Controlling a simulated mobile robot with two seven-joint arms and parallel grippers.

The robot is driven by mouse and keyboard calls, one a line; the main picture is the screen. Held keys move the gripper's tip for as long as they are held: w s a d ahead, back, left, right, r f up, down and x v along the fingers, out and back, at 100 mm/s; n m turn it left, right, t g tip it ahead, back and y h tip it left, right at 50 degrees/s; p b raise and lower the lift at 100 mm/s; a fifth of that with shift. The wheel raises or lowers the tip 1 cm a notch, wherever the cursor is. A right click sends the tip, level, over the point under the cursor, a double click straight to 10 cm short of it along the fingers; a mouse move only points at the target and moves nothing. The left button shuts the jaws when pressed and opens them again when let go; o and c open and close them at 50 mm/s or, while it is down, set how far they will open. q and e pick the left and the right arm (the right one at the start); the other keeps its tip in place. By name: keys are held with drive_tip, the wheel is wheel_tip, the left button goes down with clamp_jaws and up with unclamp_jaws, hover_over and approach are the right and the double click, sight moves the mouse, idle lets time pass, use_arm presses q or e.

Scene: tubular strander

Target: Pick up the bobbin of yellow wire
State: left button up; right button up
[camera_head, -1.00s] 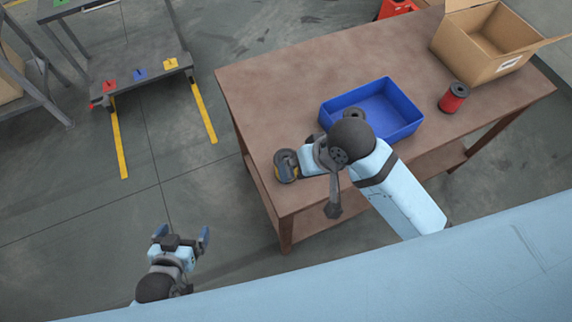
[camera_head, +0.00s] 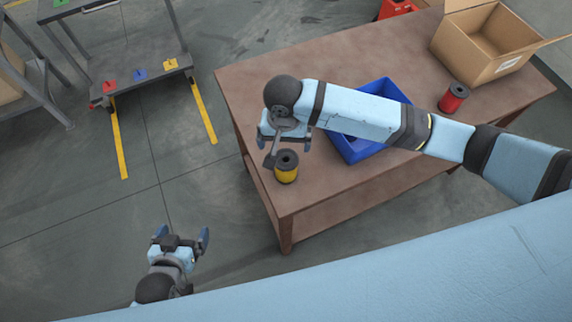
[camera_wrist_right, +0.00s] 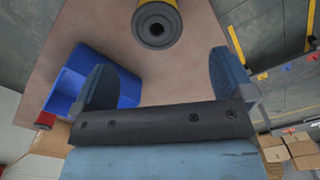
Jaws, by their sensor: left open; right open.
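The bobbin of yellow wire (camera_head: 286,168) stands upright on the brown table near its left front corner. It has a dark top flange with a hole, and in the right wrist view the bobbin (camera_wrist_right: 157,22) is at the top centre, beyond the fingertips. My right gripper (camera_head: 284,142) is just behind the bobbin in the head view, partly hidden by its own wrist. In the right wrist view its two blue fingers (camera_wrist_right: 165,80) are apart with nothing between them. My left gripper (camera_head: 181,236) is open and empty over the floor, left of the table.
A blue bin (camera_head: 357,151) stands on the table (camera_head: 250,90), partly hidden under my right arm. A red bobbin (camera_head: 454,98) and an open cardboard box (camera_head: 484,45) are further right. A grey rack (camera_head: 140,72) with coloured pegs stands at upper left.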

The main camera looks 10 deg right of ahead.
sight(285, 152)
wheel_tip(285, 152, down, 5)
drive_tip(key=shift+f, duration=0.1)
drive_tip(key=shift+s+d+f+p, duration=0.15)
drive_tip(key=shift+f+p, duration=0.25)
drive_tip(key=shift+f, duration=2.3)
drive_tip(key=shift+c, duration=0.5)
drive_tip(key=c, duration=1.1)
